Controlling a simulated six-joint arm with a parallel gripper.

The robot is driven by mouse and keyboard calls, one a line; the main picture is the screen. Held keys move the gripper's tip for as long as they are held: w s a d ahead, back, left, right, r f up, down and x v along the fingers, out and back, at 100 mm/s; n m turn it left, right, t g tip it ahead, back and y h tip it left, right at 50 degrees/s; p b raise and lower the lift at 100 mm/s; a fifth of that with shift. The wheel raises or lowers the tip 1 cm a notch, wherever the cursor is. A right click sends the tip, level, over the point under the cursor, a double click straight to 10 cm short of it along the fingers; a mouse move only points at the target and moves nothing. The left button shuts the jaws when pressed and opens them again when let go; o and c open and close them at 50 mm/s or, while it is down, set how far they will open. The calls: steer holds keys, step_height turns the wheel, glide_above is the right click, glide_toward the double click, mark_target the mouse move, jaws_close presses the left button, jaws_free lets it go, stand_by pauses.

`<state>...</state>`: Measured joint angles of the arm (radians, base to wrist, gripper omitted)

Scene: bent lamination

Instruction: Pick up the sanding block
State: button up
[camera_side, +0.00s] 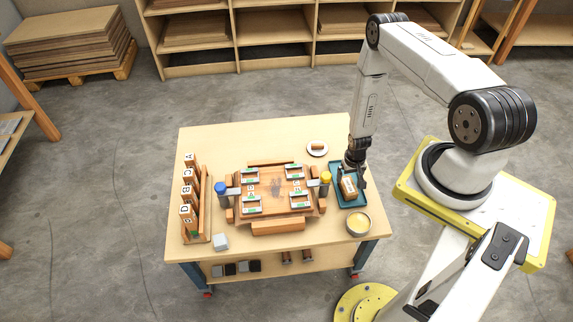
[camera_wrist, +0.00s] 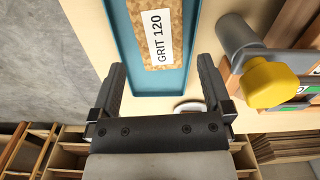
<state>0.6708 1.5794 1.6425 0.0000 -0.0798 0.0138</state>
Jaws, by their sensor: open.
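The sanding block (camera_side: 349,188) is a cork-brown block with a white label. It lies in a teal tray (camera_side: 347,204) at the right side of the workbench. In the wrist view the sanding block (camera_wrist: 177,52) shows its speckled cork face and the label "GRIT 120"; its far end is cut off by the top edge. My gripper (camera_side: 357,178) is over the tray, close to the block. In the wrist view my gripper (camera_wrist: 160,72) has its fingers wide apart with nothing between them, and the block lies ahead of the fingertips. The exact height gap cannot be told.
A yellow-knobbed clamp (camera_wrist: 270,84) stands just right of the tray in the wrist view. A wooden form with several clamped pieces (camera_side: 275,190) fills the bench middle. A bowl (camera_side: 358,223) and a small plate (camera_side: 317,149) stand near the tray. A lettered rack (camera_side: 197,205) is at left.

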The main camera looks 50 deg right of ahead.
mark_target(348, 183)
steer(key=shift+f, duration=2.1)
steer(key=c, duration=1.2)
steer(key=shift+o, duration=0.2)
steer(key=shift+r, duration=0.2)
steer(key=shift+w+d+r, duration=0.1)
steer(key=shift+r, duration=0.7)
steer(key=s+a+r, duration=0.7)
steer(key=s+r, duration=0.4)
steer(key=s, duration=0.1)
steer(key=shift+s, duration=0.2)
